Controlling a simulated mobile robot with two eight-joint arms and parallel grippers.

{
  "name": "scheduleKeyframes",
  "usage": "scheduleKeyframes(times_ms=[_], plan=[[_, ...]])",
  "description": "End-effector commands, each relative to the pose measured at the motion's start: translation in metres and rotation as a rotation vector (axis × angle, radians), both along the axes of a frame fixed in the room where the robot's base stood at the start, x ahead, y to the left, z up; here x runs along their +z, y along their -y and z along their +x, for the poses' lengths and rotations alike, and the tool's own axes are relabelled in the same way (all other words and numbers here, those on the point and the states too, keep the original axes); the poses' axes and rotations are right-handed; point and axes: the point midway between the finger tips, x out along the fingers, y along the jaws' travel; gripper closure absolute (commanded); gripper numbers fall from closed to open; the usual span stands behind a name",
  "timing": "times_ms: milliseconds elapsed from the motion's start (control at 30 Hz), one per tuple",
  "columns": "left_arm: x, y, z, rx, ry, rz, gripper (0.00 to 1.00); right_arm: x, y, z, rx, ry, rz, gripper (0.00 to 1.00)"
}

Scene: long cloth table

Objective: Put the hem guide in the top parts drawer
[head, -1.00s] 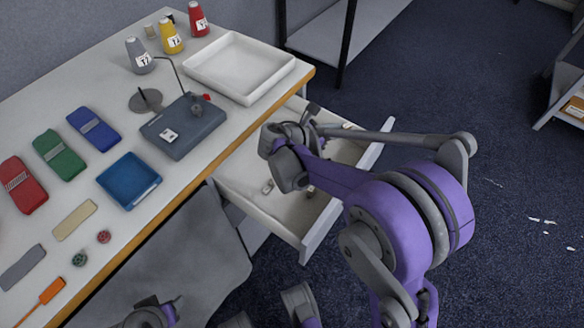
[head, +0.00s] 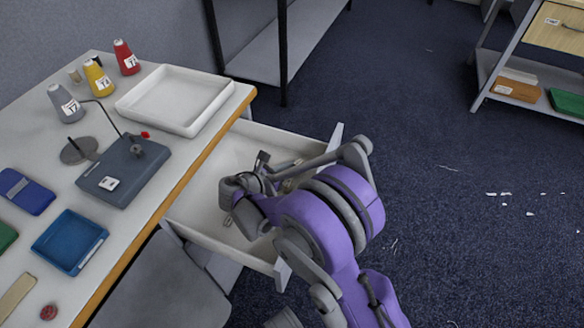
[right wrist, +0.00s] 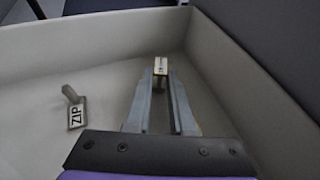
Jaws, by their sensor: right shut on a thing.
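The open drawer (head: 205,205) sticks out from under the table edge in the head view. Its pale floor and walls (right wrist: 105,110) fill the right wrist view. My right gripper (right wrist: 160,76) is inside the drawer space, shut on a small block (right wrist: 160,64) with a cream and brass-coloured face. The block is at the fingertips, near a drawer corner in the picture; I cannot read any label on it, nor tell whether it touches the floor. In the head view my arm hides the fingertips. My left gripper is not in view.
A small metal piece with a ZIP tag (right wrist: 76,112) lies on the drawer floor, left of my fingers. On the table are a white tray (head: 150,125), a dark blue-grey box (head: 112,185), a blue tray (head: 45,240) and thread cones. Open carpet lies to the right.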

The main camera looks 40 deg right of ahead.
Motion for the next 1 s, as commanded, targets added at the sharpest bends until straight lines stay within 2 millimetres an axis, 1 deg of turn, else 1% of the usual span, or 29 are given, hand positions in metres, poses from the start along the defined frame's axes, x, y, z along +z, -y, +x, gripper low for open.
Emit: scheduleKeyframes(times_ms=[67,100,167,200,267,533,633,767,1000], plan=[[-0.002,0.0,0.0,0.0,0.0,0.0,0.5,-0.003,0.0,0.0,0.0,0.0,0.0,1.0],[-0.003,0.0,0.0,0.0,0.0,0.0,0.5,-0.003,0.0,0.0,0.0,0.0,0.0,0.77],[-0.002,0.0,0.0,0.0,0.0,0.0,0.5,-0.003,0.0,0.0,0.0,0.0,0.0,0.66],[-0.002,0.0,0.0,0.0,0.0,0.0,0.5,-0.002,0.0,0.0,0.0,0.0,0.0,0.59],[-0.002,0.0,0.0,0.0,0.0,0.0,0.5,-0.002,0.0,0.0,0.0,0.0,0.0,0.49],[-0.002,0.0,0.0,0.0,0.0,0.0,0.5,-0.002,0.0,0.0,0.0,0.0,0.0,0.49],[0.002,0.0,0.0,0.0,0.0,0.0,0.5,0.002,-0.002,0.0,0.001,0.0,0.001,0.49],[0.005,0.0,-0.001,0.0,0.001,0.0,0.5,0.01,-0.021,-0.001,0.004,0.0,0.001,0.49],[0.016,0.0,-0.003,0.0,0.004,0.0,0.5,0.03,-0.07,-0.005,0.005,0.0,0.001,0.49]])
